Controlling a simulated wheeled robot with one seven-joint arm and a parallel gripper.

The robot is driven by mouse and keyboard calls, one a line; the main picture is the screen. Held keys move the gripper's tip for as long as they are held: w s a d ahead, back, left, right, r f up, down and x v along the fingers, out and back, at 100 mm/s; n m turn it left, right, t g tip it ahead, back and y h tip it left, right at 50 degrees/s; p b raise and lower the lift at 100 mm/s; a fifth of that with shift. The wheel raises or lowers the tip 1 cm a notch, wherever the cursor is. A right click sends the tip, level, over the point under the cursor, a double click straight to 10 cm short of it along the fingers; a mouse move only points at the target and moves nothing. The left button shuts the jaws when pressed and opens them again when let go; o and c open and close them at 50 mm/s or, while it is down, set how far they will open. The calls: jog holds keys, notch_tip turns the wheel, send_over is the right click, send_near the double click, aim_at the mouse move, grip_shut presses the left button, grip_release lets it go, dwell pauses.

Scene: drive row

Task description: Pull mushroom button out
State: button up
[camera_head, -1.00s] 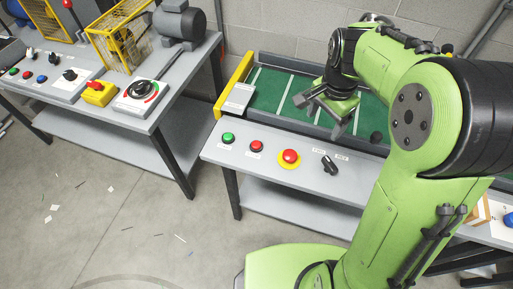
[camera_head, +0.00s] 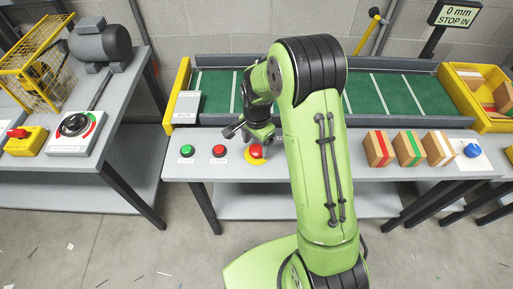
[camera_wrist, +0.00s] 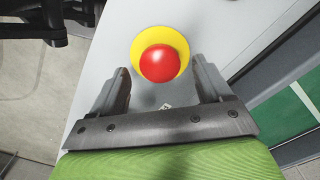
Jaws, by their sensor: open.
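The mushroom button (camera_head: 256,151) is a red dome on a yellow disc on the grey bench panel. My gripper (camera_head: 250,134) is just above and behind it in the head view, partly covering it. In the wrist view the red mushroom button (camera_wrist: 160,63) sits ahead of and between the two spread fingers of my gripper (camera_wrist: 163,82). The fingers are open and empty, and neither is seen touching the button. The gap in height between fingertips and button cannot be told.
A green button (camera_head: 186,150) and a smaller red button (camera_head: 219,150) sit left of it. My arm hides the panel to its right. A green conveyor (camera_head: 395,92) runs behind. Striped boxes (camera_head: 409,149) and a blue button (camera_head: 472,150) stand at the right.

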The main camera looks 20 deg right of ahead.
aim_at(257, 148)
jog(key=shift+f, duration=0.7)
grip_shut()
notch_tip(257, 148, up, 2)
jog(key=shift+p, duration=0.65)
jog(key=shift+w+f, duration=0.1)
jog(key=shift+f, duration=0.05)
grip_release()
notch_tip(257, 148, up, 16)
jog(key=p, duration=0.3)
jog(key=shift+f, duration=0.1)
